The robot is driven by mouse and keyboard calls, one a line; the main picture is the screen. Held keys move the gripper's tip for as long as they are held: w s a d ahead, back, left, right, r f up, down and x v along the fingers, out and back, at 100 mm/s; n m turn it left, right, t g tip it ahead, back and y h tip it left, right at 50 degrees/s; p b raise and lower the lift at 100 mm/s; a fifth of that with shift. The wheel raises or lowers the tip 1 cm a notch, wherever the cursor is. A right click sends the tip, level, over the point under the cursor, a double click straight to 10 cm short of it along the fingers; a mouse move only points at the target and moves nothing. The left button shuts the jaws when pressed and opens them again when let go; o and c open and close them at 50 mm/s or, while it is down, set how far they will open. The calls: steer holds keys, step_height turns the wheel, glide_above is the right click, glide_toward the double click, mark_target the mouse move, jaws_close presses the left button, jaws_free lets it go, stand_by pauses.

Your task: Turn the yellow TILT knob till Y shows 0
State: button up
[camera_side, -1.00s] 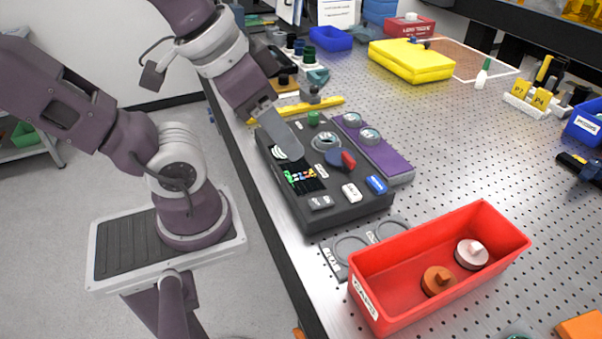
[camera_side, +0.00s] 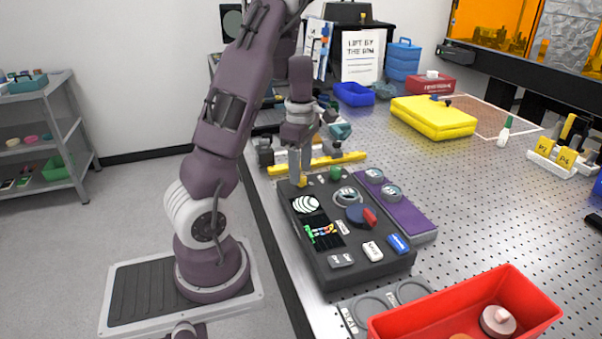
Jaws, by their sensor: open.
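The dark grey interferometer box (camera_side: 345,268) lies on the perforated bench. The small yellow TILT knob (camera_side: 302,182) is at its far left corner, partly covered by my gripper (camera_side: 299,179). My gripper points down with its open fingers at the knob; I cannot tell whether they touch it. A round display with black and white curved fringes (camera_side: 306,204) shows on the box top. Below it is a dark panel with small coloured marks (camera_side: 322,234); the Y reading is too small to read.
A green knob (camera_side: 335,173), a round dial (camera_side: 348,196) and a red-and-blue knob (camera_side: 362,216) stand close by on the box. A purple plate (camera_side: 408,212) lies along its right side. A yellow bar (camera_side: 335,161) lies behind, and a red bin (camera_side: 440,318) in front.

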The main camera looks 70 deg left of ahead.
steer(key=shift+f, duration=0.85)
jaws_close()
steer(key=shift+m, duration=0.3)
steer(key=m, duration=1.1)
steer(key=shift+m, duration=0.3)
steer(key=shift+r, duration=0.1)
jaws_free()
